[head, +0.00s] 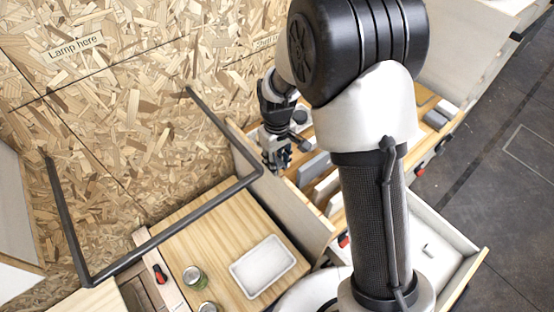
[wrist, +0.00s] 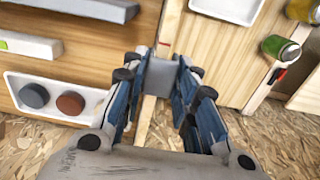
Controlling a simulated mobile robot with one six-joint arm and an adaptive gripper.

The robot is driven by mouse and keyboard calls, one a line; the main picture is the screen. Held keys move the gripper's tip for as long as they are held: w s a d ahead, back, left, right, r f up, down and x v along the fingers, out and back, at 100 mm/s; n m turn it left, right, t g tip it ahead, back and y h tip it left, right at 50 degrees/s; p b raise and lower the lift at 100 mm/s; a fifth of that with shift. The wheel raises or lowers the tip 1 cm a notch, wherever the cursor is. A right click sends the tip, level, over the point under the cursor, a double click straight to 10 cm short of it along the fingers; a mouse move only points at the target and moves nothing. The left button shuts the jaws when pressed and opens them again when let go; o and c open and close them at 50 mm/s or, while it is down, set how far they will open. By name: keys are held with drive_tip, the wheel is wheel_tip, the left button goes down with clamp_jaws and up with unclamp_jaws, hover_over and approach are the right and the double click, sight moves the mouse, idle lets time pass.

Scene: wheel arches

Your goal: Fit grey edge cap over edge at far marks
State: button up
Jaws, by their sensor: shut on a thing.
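My gripper (head: 275,152) is at the upper part of the thin upright wooden panel (head: 296,212) in the head view. In the wrist view my gripper (wrist: 168,85) has its blue-padded fingers shut on a small pale grey piece, which looks like the grey edge cap (wrist: 160,75). The cap is over or right at the panel's pale edge (wrist: 171,22); I cannot tell whether it is seated. A small red mark (wrist: 164,45) shows near the cap on that edge. In the head view the cap is hidden or too small to tell.
Grey bars (wrist: 85,8) and a white tray (wrist: 60,98) with two round pucks lie on one side of the panel. A white tray (head: 263,266) and jars (head: 195,277) stand on the other side. A dark bent rail (head: 180,232) runs close by, before the chipboard wall (head: 120,110).

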drive_tip(key=shift+f, duration=0.3)
drive_tip(key=shift+f+b, duration=0.2)
drive_tip(key=shift+b, duration=0.1)
drive_tip(key=shift+f, duration=0.2)
drive_tip(key=shift+f, duration=0.1)
idle(0.3)
drive_tip(key=shift+f+b, duration=0.35)
drive_tip(key=shift+b, duration=0.1)
drive_tip(key=shift+f, duration=0.1)
drive_tip(key=shift+f, duration=0.3)
